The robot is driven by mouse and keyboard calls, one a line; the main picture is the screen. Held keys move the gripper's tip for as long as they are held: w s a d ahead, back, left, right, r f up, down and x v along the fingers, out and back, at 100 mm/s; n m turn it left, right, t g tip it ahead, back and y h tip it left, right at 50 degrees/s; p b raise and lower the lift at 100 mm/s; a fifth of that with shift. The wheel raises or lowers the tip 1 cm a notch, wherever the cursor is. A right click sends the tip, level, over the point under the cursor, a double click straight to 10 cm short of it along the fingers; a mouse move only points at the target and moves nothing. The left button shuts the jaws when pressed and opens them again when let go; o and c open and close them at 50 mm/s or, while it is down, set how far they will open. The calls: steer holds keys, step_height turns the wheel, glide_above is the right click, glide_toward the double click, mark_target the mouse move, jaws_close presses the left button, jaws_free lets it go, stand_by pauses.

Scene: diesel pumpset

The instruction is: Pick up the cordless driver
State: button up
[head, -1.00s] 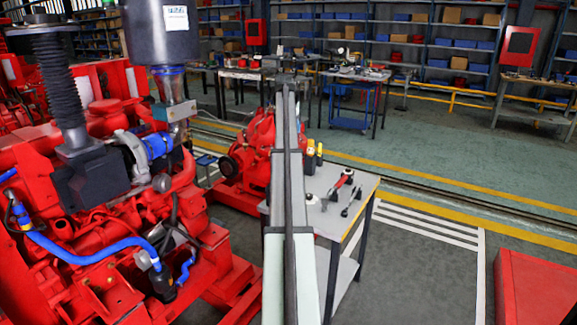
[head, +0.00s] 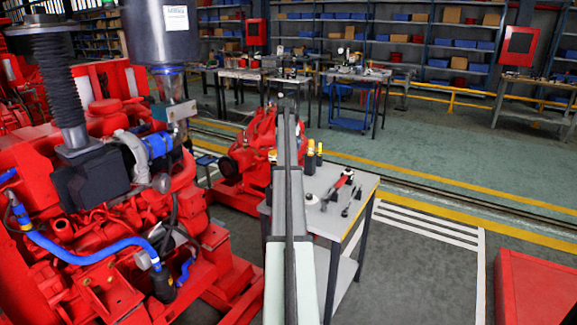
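A red and black hand tool (head: 338,187) lies on the grey top of a small workbench (head: 322,172), right of my arm. It may be the cordless driver, but it is too small to be sure. My arm reaches up the middle of the head view, and its far end, where my gripper (head: 287,106) is, stands left of the tool and apart from it in the picture. The fingers are too small and edge-on to show whether they are open. The arm hides the left part of the bench top.
A dark slender tool (head: 352,201) lies right of the red one. Yellow-topped bottles (head: 311,155) stand at the bench's back left. A big red engine (head: 110,220) fills the left. A red box (head: 535,285) stands at lower right. The floor right of the bench is clear.

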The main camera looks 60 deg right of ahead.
steer(key=shift+x, duration=1.5)
steer(key=shift+c, duration=0.3)
jaws_close()
steer(key=shift+r, duration=0.1)
step_height(320, 180, up, 18)
